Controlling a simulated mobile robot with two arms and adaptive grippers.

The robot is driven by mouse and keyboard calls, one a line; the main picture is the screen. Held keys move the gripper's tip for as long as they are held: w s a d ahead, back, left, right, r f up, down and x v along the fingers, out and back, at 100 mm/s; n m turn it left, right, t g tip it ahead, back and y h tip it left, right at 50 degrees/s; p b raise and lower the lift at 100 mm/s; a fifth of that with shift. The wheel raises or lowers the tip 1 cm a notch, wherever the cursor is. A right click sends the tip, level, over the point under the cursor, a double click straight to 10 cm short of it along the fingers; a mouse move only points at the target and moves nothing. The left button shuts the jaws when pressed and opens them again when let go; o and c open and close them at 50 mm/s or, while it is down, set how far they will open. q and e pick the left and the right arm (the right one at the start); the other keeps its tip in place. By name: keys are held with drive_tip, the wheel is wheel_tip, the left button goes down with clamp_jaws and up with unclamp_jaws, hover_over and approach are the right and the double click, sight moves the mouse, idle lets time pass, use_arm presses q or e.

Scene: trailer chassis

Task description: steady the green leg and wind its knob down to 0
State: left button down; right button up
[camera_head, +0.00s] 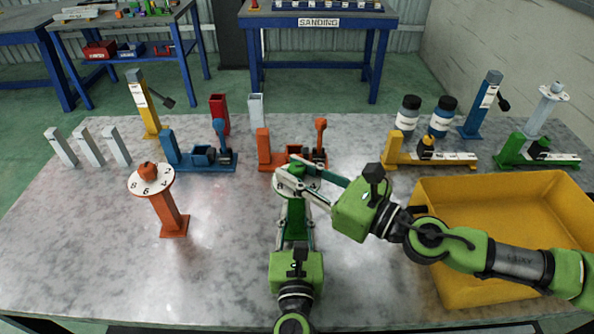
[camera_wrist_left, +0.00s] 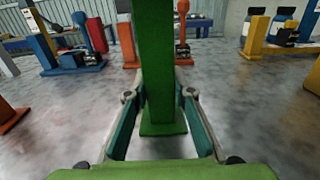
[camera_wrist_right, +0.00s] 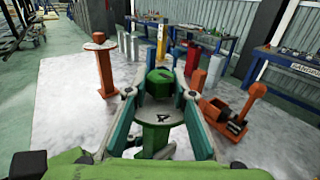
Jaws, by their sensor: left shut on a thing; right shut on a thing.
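The green leg (camera_head: 297,218) stands upright on the grey table, with a white numbered dial (camera_wrist_right: 158,142) and a green knob (camera_wrist_right: 159,84) on top. My left gripper (camera_head: 296,232) is shut on the leg's post from the near side. In the left wrist view the post (camera_wrist_left: 158,60) rises between its fingers, above a green foot (camera_wrist_left: 163,128). My right gripper (camera_head: 306,172) comes in from the right and is shut on the knob, one finger on each side. One dial digit, looking like a 4, shows in the right wrist view. The fingers partly hide the dial.
An orange leg (camera_head: 172,214) with a dial stands at left. A yellow bin (camera_head: 515,205) is at right, under my right arm. Orange (camera_head: 290,158), blue (camera_head: 200,163) and yellow (camera_head: 430,160) latch fixtures stand behind. The table's front left is clear.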

drive_tip(key=shift+s+a+r+n+g+y, duration=0.1)
drive_tip(key=shift+a+r+n+g+y, duration=0.2)
drive_tip(key=shift+n+g+y, duration=0.4)
drive_tip(key=shift+g, duration=0.1)
drive_tip(key=shift+n+g+y, duration=0.4)
drive_tip(key=shift+n+g, duration=0.2)
drive_tip(key=shift+g, duration=0.3)
drive_tip(key=shift+d+f+g, duration=0.15)
drive_tip(key=shift+d+g, duration=0.15)
drive_tip(key=shift+d, duration=0.05)
drive_tip(key=o, duration=1.1)
drive_tip(key=shift+f, duration=0.1)
drive_tip(key=shift+s+d+f, duration=0.1)
drive_tip(key=shift+d, duration=0.5)
drive_tip(key=v, duration=1)
drive_tip(key=shift+s+d, duration=0.2)
drive_tip(key=shift+d, duration=0.15)
